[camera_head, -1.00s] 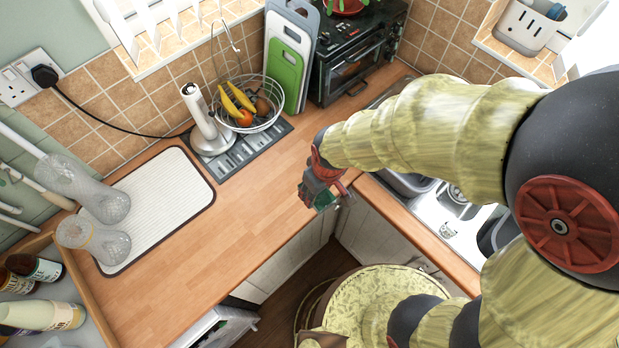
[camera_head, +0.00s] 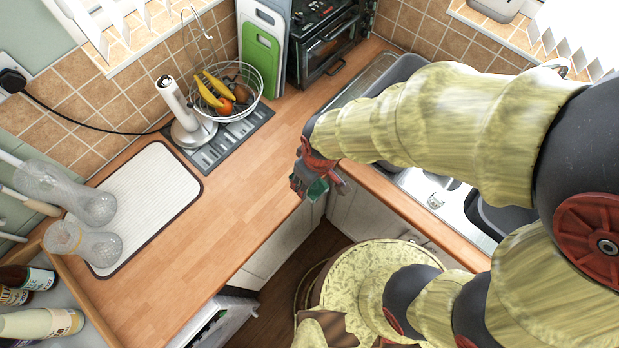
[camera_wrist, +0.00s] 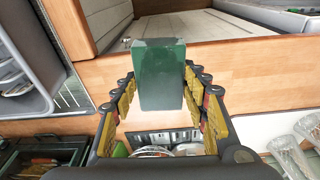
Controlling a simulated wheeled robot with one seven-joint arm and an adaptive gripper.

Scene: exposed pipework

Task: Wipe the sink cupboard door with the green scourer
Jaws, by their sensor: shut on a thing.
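My gripper (camera_head: 312,182) is shut on the green scourer (camera_wrist: 158,75), a dark green block standing out between the fingers in the wrist view. In the head view the scourer (camera_head: 317,189) shows as a small green patch at the fingertips, near the inner corner of the worktop. The sink cupboard door (camera_head: 356,214) is a pale panel under the sink worktop, partly hidden by my arm. A pale panel (camera_wrist: 103,20) under the sink-side worktop edge also shows at the top left of the wrist view. The scourer appears apart from the door; exact distance is unclear.
The wooden worktop (camera_head: 235,205) forms an inner corner close to my gripper. The sink (camera_head: 435,190) is at the right, partly behind my arm. A fruit basket (camera_head: 245,105), towel holder (camera_head: 190,125) and white drying mat (camera_head: 150,205) stand on the left run, with glass vessels.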

